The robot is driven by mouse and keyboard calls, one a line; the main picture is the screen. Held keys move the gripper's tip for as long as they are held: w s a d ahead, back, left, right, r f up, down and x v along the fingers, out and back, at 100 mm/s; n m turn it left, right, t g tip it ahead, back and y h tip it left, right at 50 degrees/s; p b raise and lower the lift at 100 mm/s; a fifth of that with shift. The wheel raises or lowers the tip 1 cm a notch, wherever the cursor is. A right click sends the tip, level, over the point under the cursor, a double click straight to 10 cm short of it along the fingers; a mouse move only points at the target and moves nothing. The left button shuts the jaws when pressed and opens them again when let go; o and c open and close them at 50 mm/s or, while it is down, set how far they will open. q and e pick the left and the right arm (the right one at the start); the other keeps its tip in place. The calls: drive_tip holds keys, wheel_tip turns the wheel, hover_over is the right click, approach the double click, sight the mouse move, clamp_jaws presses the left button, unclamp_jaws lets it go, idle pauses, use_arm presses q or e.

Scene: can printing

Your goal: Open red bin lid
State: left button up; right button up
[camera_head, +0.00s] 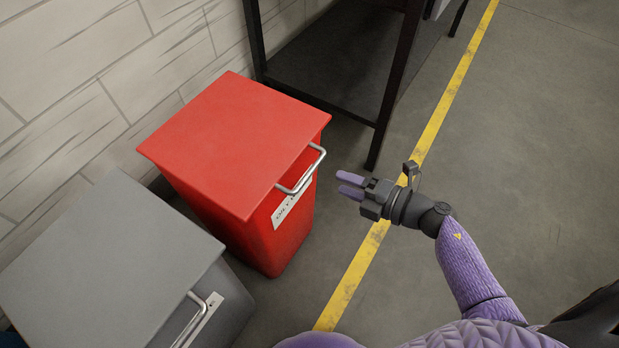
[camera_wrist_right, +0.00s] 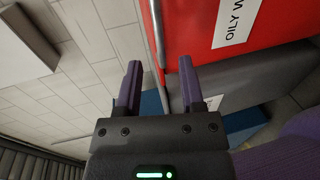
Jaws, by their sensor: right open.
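The red bin (camera_head: 285,235) stands against the wall. Its flat red lid (camera_head: 235,140) is closed, and a silver bar handle (camera_head: 303,172) sticks out from the lid's front edge. My right gripper (camera_head: 345,184) is open and empty, just to the right of the handle and apart from it, its purple fingers pointing toward the bin. In the right wrist view the two fingers of my right gripper (camera_wrist_right: 160,82) are spread apart. The red bin's front (camera_wrist_right: 235,30) with its white label shows above and to the right there. My left gripper is not in view.
A grey bin (camera_head: 110,265) with a silver handle stands in front of the red one at the lower left. A dark metal-framed table (camera_head: 395,85) stands behind the red bin. A yellow line (camera_head: 440,110) crosses the open floor on the right.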

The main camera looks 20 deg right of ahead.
sight(312, 169)
drive_tip(key=b+x, duration=0.2)
drive_tip(key=x, duration=0.6)
drive_tip(key=shift+w+a+b, duration=0.15)
drive_tip(key=shift+w+b, duration=0.1)
drive_tip(key=shift+b, duration=0.15)
drive_tip(key=shift+r, duration=0.1)
clamp_jaws()
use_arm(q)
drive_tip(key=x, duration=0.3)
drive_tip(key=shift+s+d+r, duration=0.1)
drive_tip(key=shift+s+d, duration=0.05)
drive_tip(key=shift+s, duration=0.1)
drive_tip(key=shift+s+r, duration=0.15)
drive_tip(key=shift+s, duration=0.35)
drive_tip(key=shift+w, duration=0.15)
